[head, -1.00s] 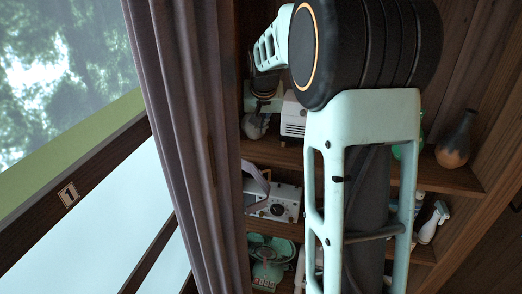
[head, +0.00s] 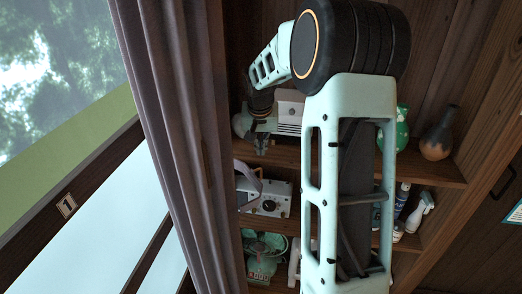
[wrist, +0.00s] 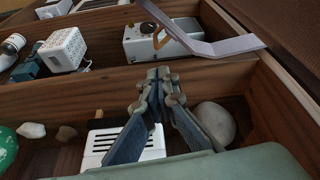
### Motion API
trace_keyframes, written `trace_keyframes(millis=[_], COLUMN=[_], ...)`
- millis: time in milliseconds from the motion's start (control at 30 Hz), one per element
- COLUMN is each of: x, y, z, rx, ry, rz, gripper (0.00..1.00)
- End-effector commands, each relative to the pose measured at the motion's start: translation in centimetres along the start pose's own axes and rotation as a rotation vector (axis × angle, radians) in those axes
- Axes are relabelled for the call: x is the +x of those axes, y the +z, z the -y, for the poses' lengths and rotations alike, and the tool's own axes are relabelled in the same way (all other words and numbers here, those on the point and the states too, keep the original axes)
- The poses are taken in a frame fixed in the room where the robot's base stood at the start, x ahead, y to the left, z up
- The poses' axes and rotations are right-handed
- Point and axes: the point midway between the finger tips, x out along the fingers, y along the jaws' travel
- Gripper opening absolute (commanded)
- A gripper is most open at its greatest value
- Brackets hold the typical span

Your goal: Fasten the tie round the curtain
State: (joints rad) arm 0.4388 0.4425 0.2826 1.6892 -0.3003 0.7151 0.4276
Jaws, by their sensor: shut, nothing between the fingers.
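The mauve-grey curtain (head: 178,130) hangs in long folds beside the window in the head view. A pale lavender strip (head: 250,185), which looks like the tie, sticks out beside the curtain's right edge. In the wrist view the strip (wrist: 215,46) is bent and lies across the front of a white knobbed box; it is not round the curtain in what I see. My gripper (head: 262,146) is right of the curtain, above the strip in the head view. In the wrist view my gripper (wrist: 157,78) is shut and empty, with its tips apart from the strip. The curtain's far side is hidden.
A round grey object (wrist: 214,124) is close to the right of my fingers.

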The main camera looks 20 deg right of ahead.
Motion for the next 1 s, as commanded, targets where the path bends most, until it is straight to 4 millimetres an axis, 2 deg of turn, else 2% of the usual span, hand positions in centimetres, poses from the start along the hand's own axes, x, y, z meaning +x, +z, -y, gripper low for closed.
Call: trace_keyframes(millis=[200,433,633,1000], x=[4.0,7.0,8.0,8.0], y=[0.1,0.0,0.0,0.1], z=[0.0,0.0,0.0,0.1], rx=[0.0,0.0,0.0,0.003], ry=[0.0,0.0,0.0,0.002], rz=[0.005,0.002,0.001,0.0], gripper=[0.0,0.0,0.0,0.0])
